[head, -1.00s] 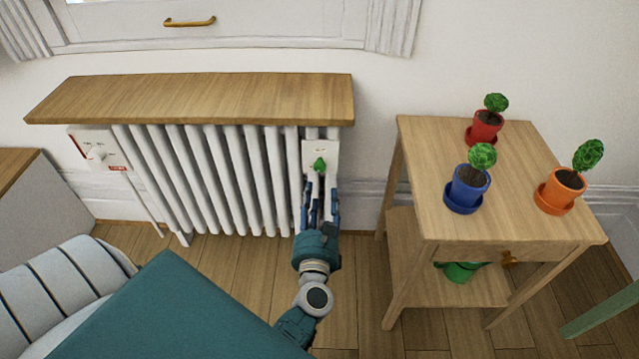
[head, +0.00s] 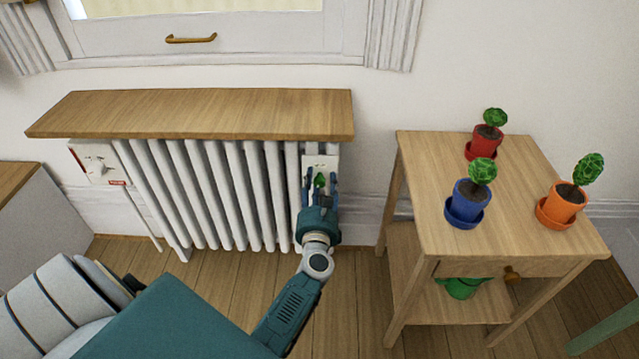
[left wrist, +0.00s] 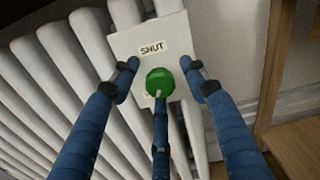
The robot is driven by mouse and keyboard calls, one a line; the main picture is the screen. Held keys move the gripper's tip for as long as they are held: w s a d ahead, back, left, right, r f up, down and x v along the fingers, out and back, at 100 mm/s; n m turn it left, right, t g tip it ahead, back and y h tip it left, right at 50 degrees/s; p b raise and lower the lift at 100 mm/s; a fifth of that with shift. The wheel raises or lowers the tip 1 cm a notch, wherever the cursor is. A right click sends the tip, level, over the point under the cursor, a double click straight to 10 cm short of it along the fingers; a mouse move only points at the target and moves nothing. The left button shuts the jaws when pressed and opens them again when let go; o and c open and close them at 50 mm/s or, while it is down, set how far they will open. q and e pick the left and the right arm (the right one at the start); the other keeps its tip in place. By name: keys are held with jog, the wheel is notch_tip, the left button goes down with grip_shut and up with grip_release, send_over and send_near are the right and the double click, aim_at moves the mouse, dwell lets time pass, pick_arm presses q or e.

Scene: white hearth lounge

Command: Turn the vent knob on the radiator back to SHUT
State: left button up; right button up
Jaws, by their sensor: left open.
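The green vent knob (head: 320,180) is on a white plate (head: 319,162) at the right end of the white radiator (head: 205,190). In the left wrist view the knob (left wrist: 160,82) shows a pale pointer mark at its lower edge, turned away from the SHUT label (left wrist: 152,49) above it. My left gripper (head: 321,190) is open in front of the plate. In the left wrist view its fingers (left wrist: 162,90) stand around the knob, two above on either side and one below. I cannot tell whether any finger touches it. My right gripper is not in view.
A wooden shelf (head: 200,112) overhangs the radiator top, above my gripper. A wooden side table (head: 425,200) with red, blue and orange plant pots stands to the right. A green watering can (head: 461,287) is on its lower shelf.

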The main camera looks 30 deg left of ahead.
pick_arm(q)
grip_shut()
